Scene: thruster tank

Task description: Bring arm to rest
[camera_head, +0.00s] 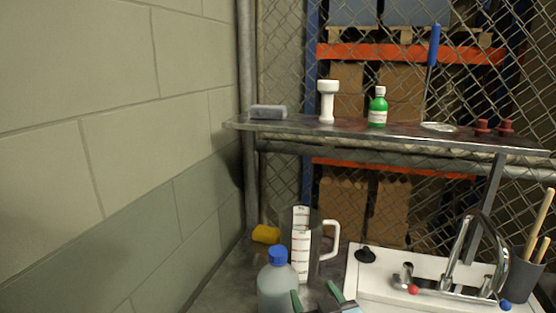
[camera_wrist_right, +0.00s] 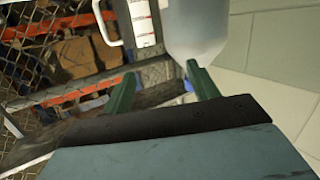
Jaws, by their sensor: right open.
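My right gripper (camera_head: 318,301) shows at the bottom of the head view, its two green fingertips apart. It also shows in the right wrist view (camera_wrist_right: 162,92), with its fingers spread and nothing between them. A translucent bottle with a blue cap (camera_head: 277,283) stands just left of the gripper in the head view. In the wrist view this bottle (camera_wrist_right: 196,32) is close beyond one fingertip; I cannot tell whether they touch. My left gripper is not in view.
A clear measuring jug (camera_head: 314,245) stands behind the bottle, near a yellow object (camera_head: 265,234). A white sink (camera_head: 375,290) with a chrome faucet (camera_head: 459,250) lies right. A metal shelf (camera_head: 290,126) holds a green bottle (camera_head: 377,108) and other items. A block wall closes the left.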

